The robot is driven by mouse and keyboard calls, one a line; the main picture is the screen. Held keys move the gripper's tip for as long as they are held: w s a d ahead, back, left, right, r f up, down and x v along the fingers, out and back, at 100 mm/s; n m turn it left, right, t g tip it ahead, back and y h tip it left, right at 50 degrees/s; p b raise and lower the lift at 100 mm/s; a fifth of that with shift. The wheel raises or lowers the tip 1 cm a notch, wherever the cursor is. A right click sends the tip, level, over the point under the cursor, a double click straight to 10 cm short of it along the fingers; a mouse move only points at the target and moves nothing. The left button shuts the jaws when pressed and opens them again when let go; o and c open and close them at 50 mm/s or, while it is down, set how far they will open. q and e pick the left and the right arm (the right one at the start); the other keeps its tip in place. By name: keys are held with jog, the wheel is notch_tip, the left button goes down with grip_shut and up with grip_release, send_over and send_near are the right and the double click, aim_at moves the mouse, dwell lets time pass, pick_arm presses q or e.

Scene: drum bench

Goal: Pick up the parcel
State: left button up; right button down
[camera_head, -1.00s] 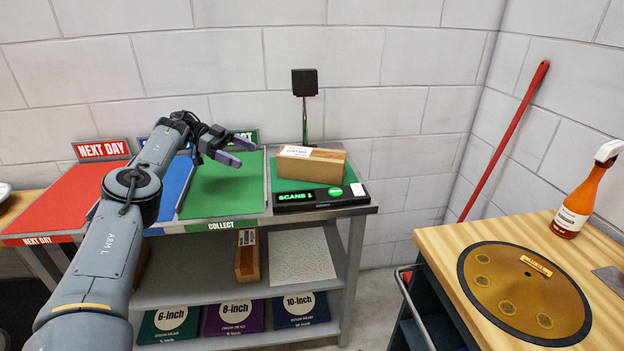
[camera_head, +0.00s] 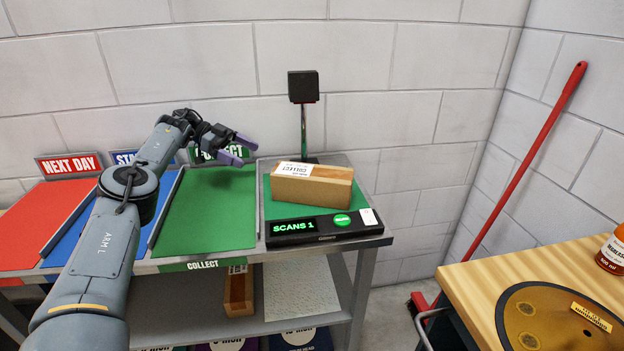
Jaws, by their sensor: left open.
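The parcel (camera_head: 311,187) is a brown cardboard box with a white label on top, lying on the green pad of the scanner (camera_head: 322,228), whose display reads "SCANS 1". My left gripper (camera_head: 240,149) is open and empty. It hangs over the back of the green COLLECT lane (camera_head: 208,215), to the left of the parcel and apart from it, fingers pointing right. A second brown box (camera_head: 238,291) with a label stands on the shelf below. My right gripper is out of view.
A black scanner head (camera_head: 303,87) on a post stands behind the parcel. Blue and red NEXT DAY lanes (camera_head: 38,228) lie to the left. A wooden bench (camera_head: 480,283) with a round disc and a bottle is at the right; a red-handled broom (camera_head: 525,165) leans on the wall.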

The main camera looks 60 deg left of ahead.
aim_at(276, 167)
pick_arm(q)
jog(key=shift+s+p+x, duration=0.25)
jog(key=shift+p+x, duration=0.5)
jog(key=shift+x, duration=2.05)
jog(key=shift+r+b+x, duration=0.15)
jog(key=shift+b+x, duration=0.05)
jog(key=shift+x, duration=1.2)
jog(key=shift+r+b+x, duration=0.1)
jog(key=shift+b+x, duration=0.1)
jog(key=shift+x, duration=1.15)
jog(key=shift+d, duration=0.1)
jog(key=c, duration=1.1)
jog(key=shift+r, duration=0.1)
jog(key=shift+c, duration=0.8)
jog(key=shift+r, duration=0.1)
